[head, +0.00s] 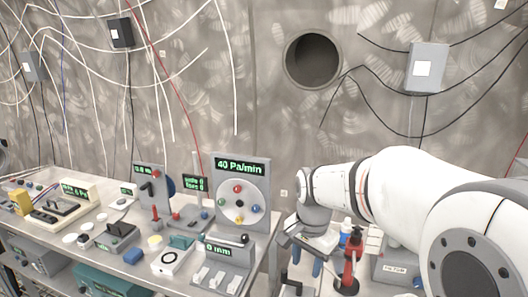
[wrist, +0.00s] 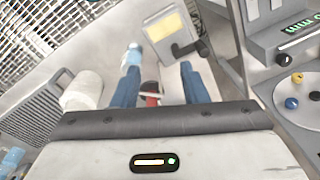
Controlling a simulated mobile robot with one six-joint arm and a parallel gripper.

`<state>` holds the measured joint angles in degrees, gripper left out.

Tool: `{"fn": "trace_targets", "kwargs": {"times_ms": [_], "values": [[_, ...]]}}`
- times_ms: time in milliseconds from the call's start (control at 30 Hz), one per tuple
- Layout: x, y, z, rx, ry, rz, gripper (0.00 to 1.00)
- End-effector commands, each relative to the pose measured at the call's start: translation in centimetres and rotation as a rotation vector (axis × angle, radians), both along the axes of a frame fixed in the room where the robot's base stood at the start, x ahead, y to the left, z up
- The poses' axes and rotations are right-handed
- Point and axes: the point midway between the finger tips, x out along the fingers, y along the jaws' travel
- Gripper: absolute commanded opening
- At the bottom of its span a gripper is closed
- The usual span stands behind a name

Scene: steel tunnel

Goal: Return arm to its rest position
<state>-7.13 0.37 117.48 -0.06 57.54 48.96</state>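My white arm (head: 410,190) reaches in from the right side of the head view, extended toward the left over the bench. My gripper (head: 307,264) hangs down at its end, with two blue fingers apart and nothing visible held between them. In the wrist view my gripper (wrist: 158,85) shows the same two blue fingers spread. A red and dark object (wrist: 151,90) shows in the gap between them and seems to lie beyond the fingers; contact cannot be judged.
A red and black tool (head: 350,265) and a white-blue bottle (head: 346,230) stand just right of my gripper. A panel reading 40 Pa/min (head: 241,190) stands to the left, among several instruments on the bench (head: 270,235). The wall above has a round hole (head: 313,60) and hanging cables.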

Motion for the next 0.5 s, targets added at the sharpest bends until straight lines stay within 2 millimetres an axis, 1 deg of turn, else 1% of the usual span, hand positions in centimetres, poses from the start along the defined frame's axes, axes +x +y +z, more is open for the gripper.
{"fn": "trace_targets", "kwargs": {"times_ms": [33, 100, 167, 200, 300, 400, 500], "values": [[-1.9, -0.9, 0.6, -0.005, -0.023, 0.069, 0.40], [-4.5, -1.9, 0.9, -0.018, -0.047, 0.182, 0.40], [-6.6, -2.6, 0.9, -0.032, -0.070, 0.281, 0.40], [-8.0, -3.1, 0.9, -0.043, -0.081, 0.343, 0.40], [-11.1, -4.0, 0.5, -0.071, -0.112, 0.488, 0.40], [-13.4, -4.6, 0.0, -0.096, -0.132, 0.600, 0.40], [-14.9, -4.9, -0.5, -0.115, -0.146, 0.676, 0.40]]}}
